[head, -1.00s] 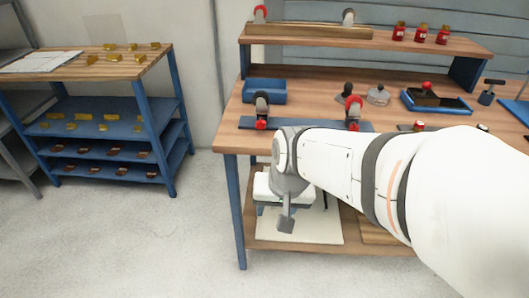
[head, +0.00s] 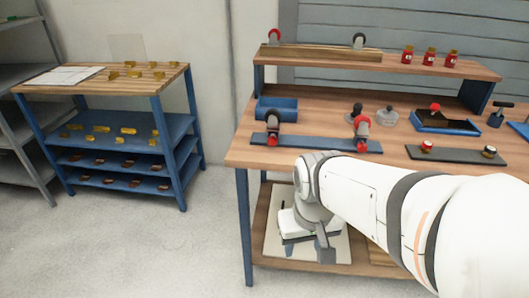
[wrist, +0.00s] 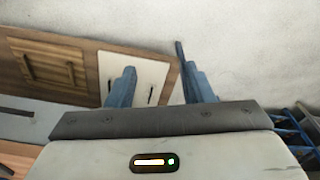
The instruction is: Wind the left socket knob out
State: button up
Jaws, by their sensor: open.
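A dark flat plate (head: 456,154) on the workbench carries two upright knob-like pieces. The left one (head: 426,147) has red and pale parts; the right one (head: 489,152) is dark with a pale part. Which piece the task calls the left socket knob is not certain, and no thread is visible. My gripper (wrist: 160,88) is open and empty in the wrist view, its two blue fingers apart, pointing towards the lower shelf and pale wall. In the head view it is below bench height, left of the plate and well away from it, partly hidden by my arm.
A blue rail with two red-tipped clamps (head: 272,129) (head: 361,133) lies along the bench front. A blue bin (head: 276,108), a blue tray (head: 445,122) and several red jars (head: 430,57) stand behind. A parts rack (head: 100,84) is at left; floor between is clear.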

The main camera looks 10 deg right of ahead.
aim_at(272, 141)
jog(key=z, duration=1.5)
jog(key=k, duration=1.5)
jog(key=u, duration=0.85)
jog(key=i, duration=1)
jog(key=u, duration=0.05)
